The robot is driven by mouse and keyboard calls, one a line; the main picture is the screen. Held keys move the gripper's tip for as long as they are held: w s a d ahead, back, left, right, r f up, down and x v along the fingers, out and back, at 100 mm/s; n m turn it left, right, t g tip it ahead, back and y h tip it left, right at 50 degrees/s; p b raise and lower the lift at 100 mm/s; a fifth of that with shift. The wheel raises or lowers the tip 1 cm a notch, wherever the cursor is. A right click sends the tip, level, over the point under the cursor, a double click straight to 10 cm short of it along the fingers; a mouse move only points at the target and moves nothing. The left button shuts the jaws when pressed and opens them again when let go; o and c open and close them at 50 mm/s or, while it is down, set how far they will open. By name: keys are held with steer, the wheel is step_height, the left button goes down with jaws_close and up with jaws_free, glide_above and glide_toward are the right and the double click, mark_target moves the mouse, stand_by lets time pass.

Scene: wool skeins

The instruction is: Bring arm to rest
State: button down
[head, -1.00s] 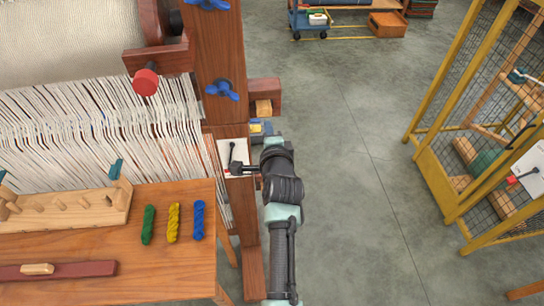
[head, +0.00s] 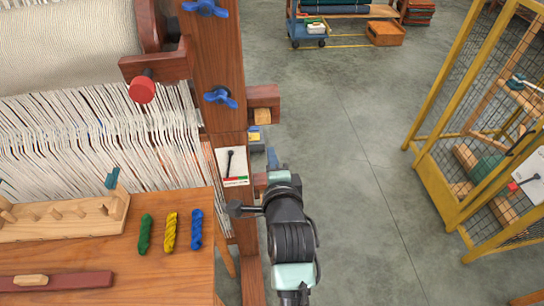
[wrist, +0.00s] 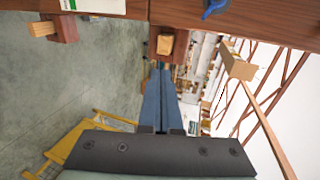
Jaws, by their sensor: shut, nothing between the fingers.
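My gripper (head: 272,156) points away from me beside the loom's right post, mostly hidden behind my own wrist in the head view. In the wrist view the blue-grey fingers (wrist: 160,85) lie together, shut and empty. Their tips point toward a wooden block (wrist: 165,44) on the loom frame; whether they touch it I cannot tell. Green (head: 145,234), yellow (head: 170,231) and blue (head: 196,229) skeins lie side by side on the wooden table (head: 160,275), left of my arm and apart from it.
The loom post (head: 222,120) carries blue wing knobs and a white card (head: 233,167) with a black lever, close left of my wrist. A pegged wooden rack (head: 65,225) stands on the table. A yellow mesh cage (head: 440,190) stands at right. Open floor (head: 350,170) lies between.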

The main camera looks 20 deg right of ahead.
stand_by(0.3)
steer(key=w+a+r+n+t, duration=0.1)
steer(key=a+r+n+t, duration=0.3)
steer(key=r, duration=1)
steer(key=w+a+r+n+t, duration=0.15)
steer(key=a+r+n, duration=0.3)
steer(key=r, duration=0.85)
steer(key=s+a+r+n+t+y, duration=0.2)
steer(key=s+a+r+n+t, duration=0.2)
steer(key=r, duration=0.8)
steer(key=s+a+r+n+t+y, duration=0.2)
steer(key=s+a+r+n+t, duration=0.2)
steer(key=s+r+n, duration=0.4)
steer(key=s+r, duration=0.3)
steer(key=shift+s+a+r+n, duration=0.35)
steer(key=shift+s, duration=0.05)
